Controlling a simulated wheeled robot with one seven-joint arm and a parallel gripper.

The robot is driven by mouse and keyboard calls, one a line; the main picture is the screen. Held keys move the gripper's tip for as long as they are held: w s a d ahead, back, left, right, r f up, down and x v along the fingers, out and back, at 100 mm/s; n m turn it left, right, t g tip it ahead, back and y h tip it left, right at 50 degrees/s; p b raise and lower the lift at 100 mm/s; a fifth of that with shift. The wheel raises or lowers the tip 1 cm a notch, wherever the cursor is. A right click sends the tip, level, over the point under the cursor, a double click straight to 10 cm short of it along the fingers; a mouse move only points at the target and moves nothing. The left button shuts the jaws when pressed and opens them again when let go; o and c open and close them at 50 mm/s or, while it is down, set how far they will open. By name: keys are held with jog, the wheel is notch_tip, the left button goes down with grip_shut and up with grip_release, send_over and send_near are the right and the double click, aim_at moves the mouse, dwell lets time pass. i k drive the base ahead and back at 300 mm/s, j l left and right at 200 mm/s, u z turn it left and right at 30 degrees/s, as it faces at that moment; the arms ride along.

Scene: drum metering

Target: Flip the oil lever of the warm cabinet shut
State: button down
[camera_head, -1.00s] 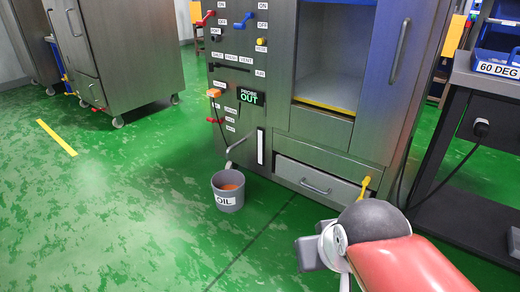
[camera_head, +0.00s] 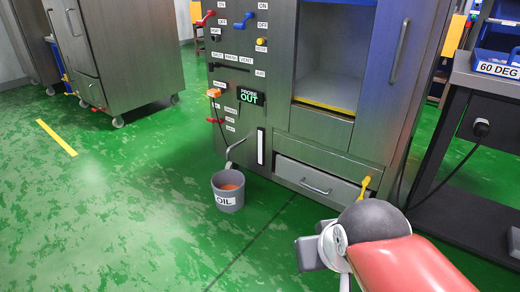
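The steel cabinet (camera_head: 285,75) stands at the upper middle, its front covered with small labels, mostly too small to read. A red lever (camera_head: 204,19) and a blue lever (camera_head: 244,20) are near its top, beside ON and OFF labels. A yellow lever (camera_head: 365,187) sticks up at the lower right, by the drawer. I cannot tell which lever is the oil lever. A grey bucket marked OIL (camera_head: 227,199) stands on the floor under a bent spout (camera_head: 236,151), with orange-brown contents. My red and grey arm fills the lower right. My gripper's fingers are not in view.
A drawer (camera_head: 315,180) at the cabinet's base looks shut. A dark bench (camera_head: 478,150) with a blue tray marked 60 DEG (camera_head: 497,65) stands at right. Another steel cabinet (camera_head: 120,50) stands at upper left. The green floor at left and front is clear.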

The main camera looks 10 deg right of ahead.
aim_at(212, 120)
jog(key=i+j, duration=0.4)
jog(key=i+j+z, duration=0.15)
jog(key=i+j, duration=0.6)
jog(key=j, duration=0.2)
jog(key=i+j+z, duration=0.15)
jog(key=i+j, duration=0.2)
jog(key=j, duration=0.1)
